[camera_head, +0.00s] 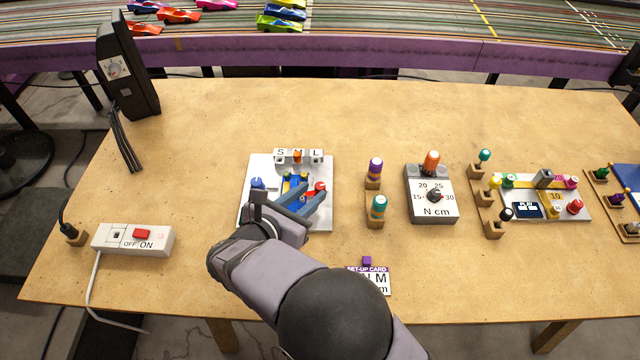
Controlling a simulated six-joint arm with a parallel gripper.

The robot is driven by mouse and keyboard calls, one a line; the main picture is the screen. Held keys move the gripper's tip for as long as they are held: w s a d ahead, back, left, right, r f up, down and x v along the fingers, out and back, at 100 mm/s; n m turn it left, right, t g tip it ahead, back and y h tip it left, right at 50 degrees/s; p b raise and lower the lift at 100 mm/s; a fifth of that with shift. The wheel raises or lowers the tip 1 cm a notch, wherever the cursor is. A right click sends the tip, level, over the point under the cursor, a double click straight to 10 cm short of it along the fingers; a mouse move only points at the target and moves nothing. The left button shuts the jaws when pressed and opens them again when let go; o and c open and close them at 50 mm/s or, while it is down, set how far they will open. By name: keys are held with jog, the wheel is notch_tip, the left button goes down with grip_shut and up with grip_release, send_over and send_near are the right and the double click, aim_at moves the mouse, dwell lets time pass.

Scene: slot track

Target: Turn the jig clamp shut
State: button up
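The jig (326,166) is a white plate left of the table's middle. It carries a strip marked S, M, L with an orange peg (297,156) near the M, a blue knob (257,184) at left, a red part (319,187) at right and blue, yellow and green parts between. I cannot tell which part is the clamp or how it is turned. My gripper (304,201) is over the jig's middle and lower right, its grey-blue fingers close to the red part. The fingers and wrist hide much of the jig. Contact and finger gap cannot be told.
A set-up card (378,284) lies right of my arm, partly hidden. Pegs in wooden holders (374,222) and an N cm dial box (432,212) stand right of the jig. A switch box (132,240) is at left. The table's back middle is clear.

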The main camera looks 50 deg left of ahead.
aim_at(319, 187)
jog(key=shift+x, duration=2.75)
grip_shut()
